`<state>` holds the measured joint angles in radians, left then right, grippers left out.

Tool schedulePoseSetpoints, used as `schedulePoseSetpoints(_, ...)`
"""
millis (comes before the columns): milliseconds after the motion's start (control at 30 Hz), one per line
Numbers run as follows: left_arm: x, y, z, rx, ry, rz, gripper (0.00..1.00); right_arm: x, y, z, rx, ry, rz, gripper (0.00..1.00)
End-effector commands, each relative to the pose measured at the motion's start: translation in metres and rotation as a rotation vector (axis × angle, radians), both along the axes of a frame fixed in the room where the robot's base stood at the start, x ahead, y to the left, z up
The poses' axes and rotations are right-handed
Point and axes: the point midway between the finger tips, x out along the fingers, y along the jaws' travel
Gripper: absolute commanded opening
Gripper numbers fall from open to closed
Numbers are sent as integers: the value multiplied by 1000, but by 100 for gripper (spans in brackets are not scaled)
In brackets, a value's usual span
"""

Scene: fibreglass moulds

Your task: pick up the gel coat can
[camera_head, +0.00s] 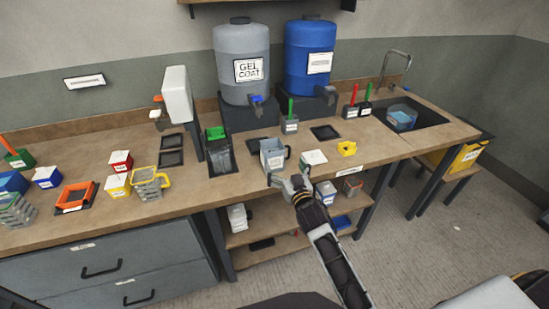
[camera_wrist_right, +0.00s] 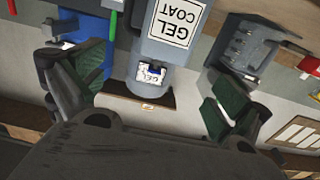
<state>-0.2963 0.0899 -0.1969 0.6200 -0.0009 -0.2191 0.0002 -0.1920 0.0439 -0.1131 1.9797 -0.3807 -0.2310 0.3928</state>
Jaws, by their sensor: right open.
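The gel coat can appears to be the small grey jug (camera_head: 272,155) with a dark handle on its right side. It stands upright on the bench in front of the large grey drum labelled GEL COAT (camera_head: 242,60). My right gripper (camera_head: 289,181) is open and empty at the bench's front edge, just in front of the can and apart from it. In the right wrist view, the open fingers (camera_wrist_right: 150,88) spread either side of a grey shape with a small label reading GEL; the drum's large label (camera_wrist_right: 178,18) shows above. My left gripper is not in view.
A blue drum (camera_head: 310,50) stands beside the grey one. A white-topped box (camera_head: 314,158) and a yellow piece (camera_head: 347,148) sit right of the can.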

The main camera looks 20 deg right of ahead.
Motion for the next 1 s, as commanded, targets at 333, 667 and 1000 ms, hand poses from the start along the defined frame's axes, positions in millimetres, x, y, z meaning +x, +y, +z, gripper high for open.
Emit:
schedulePoseSetpoints(333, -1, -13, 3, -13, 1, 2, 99, 29, 1, 1, 1, -1, 0, 100)
schedulePoseSetpoints(667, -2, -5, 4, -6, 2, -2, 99, 52, 2, 0, 0, 0, 0, 100)
schedulePoseSetpoints(1000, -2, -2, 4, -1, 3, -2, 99, 54, 2, 0, 0, 0, 0, 100)
